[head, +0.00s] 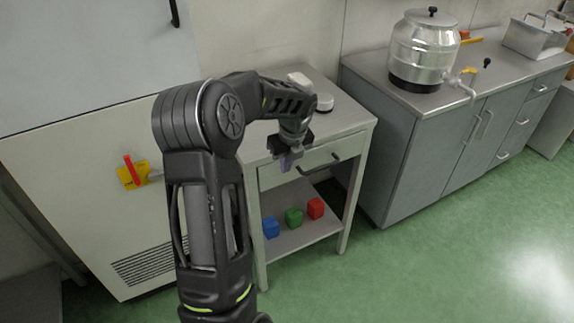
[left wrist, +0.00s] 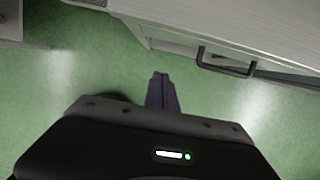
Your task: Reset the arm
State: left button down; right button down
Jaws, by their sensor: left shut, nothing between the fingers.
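My left arm (head: 205,190) rises from the bottom of the head view and bends over to the right at its elbow. My left gripper (head: 286,163) points down in front of the small table's drawer (head: 298,167). Its fingers are together and empty. In the left wrist view the closed fingers (left wrist: 160,92) show above the green floor, and the drawer handle (left wrist: 226,62) is beyond them to the right. My right gripper is in neither view.
A small table (head: 350,113) carries white and silver items at its back. Blue (head: 270,227), green (head: 294,217) and red (head: 315,208) blocks stand on its lower shelf. A metal counter (head: 400,150) with a steel urn (head: 423,50) is at right. Floor (head: 430,260) in front is clear.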

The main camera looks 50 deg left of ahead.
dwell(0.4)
pick_arm(q)
jog(key=w+d+f+n+t+h, duration=0.2)
jog(key=d+f+n, duration=0.65)
jog(key=d, duration=0.25)
jog(key=w+d+f+n+t+h, duration=0.2)
jog(key=d+f+n, duration=0.5)
jog(key=d+n, duration=0.35)
jog(key=s+d+f+n+g+h, duration=0.1)
jog(key=s+d+f, duration=0.4)
jog(key=s+d, duration=0.6)
jog(key=s+d+f+n+g+h, duration=0.1)
jog(key=s+d+f+n+g, duration=0.2)
jog(key=s+d, duration=0.9)
notch_tip(320, 180, down, 3)
jog(key=shift+s+f+h, duration=0.1)
jog(key=shift+s+h, duration=0.15)
jog(key=shift+h, duration=0.15)
